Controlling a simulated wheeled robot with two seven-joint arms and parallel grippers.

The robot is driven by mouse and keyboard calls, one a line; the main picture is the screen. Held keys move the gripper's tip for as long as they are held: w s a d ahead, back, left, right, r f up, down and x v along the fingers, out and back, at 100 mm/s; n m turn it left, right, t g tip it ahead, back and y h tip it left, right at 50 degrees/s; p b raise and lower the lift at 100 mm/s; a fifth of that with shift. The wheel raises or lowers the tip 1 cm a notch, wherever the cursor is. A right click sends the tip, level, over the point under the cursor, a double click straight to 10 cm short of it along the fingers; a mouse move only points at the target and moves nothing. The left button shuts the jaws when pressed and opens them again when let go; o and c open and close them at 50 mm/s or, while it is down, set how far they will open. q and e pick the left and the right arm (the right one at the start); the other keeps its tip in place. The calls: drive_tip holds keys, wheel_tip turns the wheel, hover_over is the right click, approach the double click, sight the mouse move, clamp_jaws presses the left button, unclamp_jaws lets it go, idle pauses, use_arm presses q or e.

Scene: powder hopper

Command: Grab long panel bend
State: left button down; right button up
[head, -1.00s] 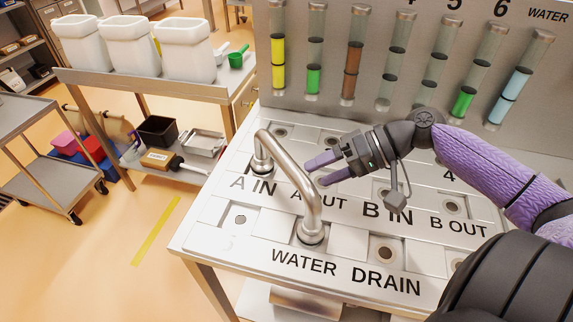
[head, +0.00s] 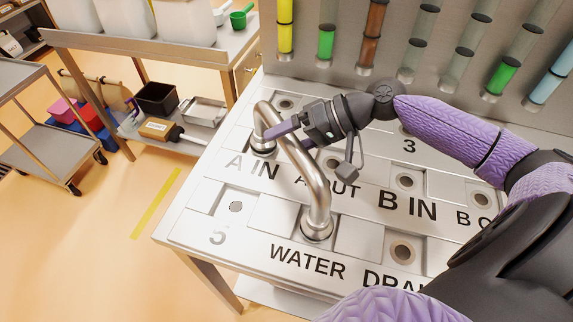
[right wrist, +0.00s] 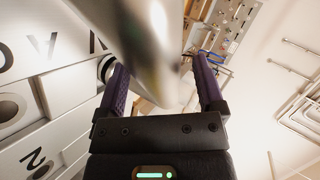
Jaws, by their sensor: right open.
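The long panel bend (head: 301,170) is a shiny curved metal pipe. It arches over the panel (head: 185,222) from a port near "A IN" to a port above "WATER" in the head view. My right gripper (head: 288,135) is at the pipe's upper part, with a purple finger on either side of it. In the right wrist view the pipe (right wrist: 150,50) passes between the two open fingers (right wrist: 160,95), and I cannot tell whether they touch it. My left gripper is not in view.
Sight tubes (head: 327,40) with coloured contents stand along the panel's back. A side table (head: 150,47) with white containers is at the upper left, and a metal cart (head: 50,160) is at the far left. Yellow floor lies between.

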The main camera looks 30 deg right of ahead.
clamp_jaws()
idle(0.4)
idle(1.0)
